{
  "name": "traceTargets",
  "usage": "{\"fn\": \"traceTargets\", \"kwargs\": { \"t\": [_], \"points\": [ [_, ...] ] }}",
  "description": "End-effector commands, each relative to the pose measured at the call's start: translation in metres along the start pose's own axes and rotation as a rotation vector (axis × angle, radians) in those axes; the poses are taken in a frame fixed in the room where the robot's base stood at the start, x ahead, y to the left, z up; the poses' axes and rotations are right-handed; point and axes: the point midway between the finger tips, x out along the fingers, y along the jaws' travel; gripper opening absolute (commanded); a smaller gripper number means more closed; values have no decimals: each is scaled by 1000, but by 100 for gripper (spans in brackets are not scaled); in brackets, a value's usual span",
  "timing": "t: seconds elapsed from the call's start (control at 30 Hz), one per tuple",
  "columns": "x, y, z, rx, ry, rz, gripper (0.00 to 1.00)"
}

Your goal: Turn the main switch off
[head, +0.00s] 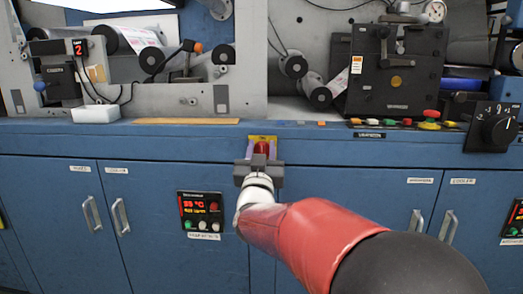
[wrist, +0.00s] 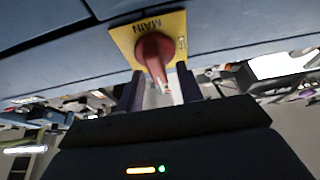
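The main switch is a red rotary knob (wrist: 154,48) on a yellow plate (wrist: 122,38) marked MAIN, which appears upside down in the wrist view. In the head view the red knob (head: 262,148) shows on the blue front panel, with the top of the yellow plate (head: 262,138) above it. My gripper (head: 262,146) points at the switch, one purple finger on either side of the knob. In the wrist view my gripper (wrist: 159,74) is open, with visible gaps between the fingers and the red handle. The gripper body hides the plate's lower part in the head view.
A temperature controller (head: 201,215) is left of my arm on the blue cabinet doors. Colored push buttons (head: 430,120) and a black rotary knob (head: 494,130) are to the right. Door handles (head: 121,216) stick out. The panel around the switch is clear.

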Motion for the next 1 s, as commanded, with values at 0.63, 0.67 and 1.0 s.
{"fn": "traceTargets", "kwargs": {
  "t": [0.63,0.67,1.0],
  "points": [
    [-1,0,4,-12,-8,-5,0],
    [-1,0,4,-17,-8,-7,0],
    [-2,-1,7,-181,-12,-74,0]
  ]
}}
